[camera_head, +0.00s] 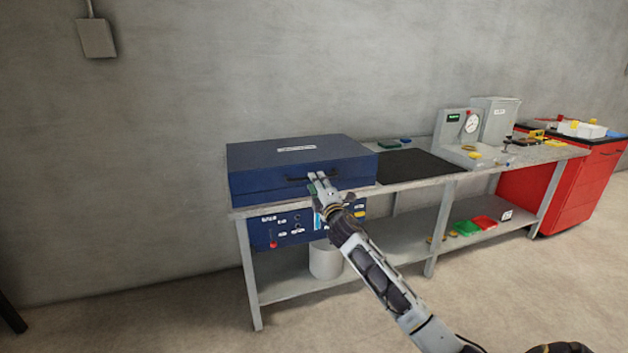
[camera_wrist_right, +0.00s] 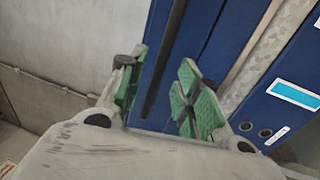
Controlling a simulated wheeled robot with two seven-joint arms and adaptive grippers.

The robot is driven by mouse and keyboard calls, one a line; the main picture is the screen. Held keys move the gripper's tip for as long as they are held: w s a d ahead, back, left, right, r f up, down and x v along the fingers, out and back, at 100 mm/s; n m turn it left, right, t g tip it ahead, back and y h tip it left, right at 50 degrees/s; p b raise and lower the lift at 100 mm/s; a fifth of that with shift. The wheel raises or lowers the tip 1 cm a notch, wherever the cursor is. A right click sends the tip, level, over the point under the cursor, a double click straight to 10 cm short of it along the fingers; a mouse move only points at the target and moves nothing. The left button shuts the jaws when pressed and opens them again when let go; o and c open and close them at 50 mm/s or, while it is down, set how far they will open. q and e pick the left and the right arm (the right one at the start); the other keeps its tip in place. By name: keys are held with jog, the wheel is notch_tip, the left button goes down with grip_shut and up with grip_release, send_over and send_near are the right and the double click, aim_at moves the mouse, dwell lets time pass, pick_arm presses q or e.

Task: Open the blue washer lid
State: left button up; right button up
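The blue washer (camera_head: 290,160) sits on the left end of the grey bench, its lid (camera_head: 265,155) down. A dark bar handle (camera_head: 298,178) runs along the lid's front; it also shows in the right wrist view (camera_wrist_right: 168,60). My left gripper is not in view.
A blue control panel (camera_head: 283,229) hangs below the washer, with a white bucket (camera_head: 325,261) on the lower shelf (camera_head: 375,258). A black mat (camera_head: 418,167) lies right of the washer. A gauge stand (camera_head: 457,129) and red cabinet (camera_head: 575,190) are farther right. The wall is close behind.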

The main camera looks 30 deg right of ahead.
jog(key=shift+x, duration=1.7)
grip_shut()
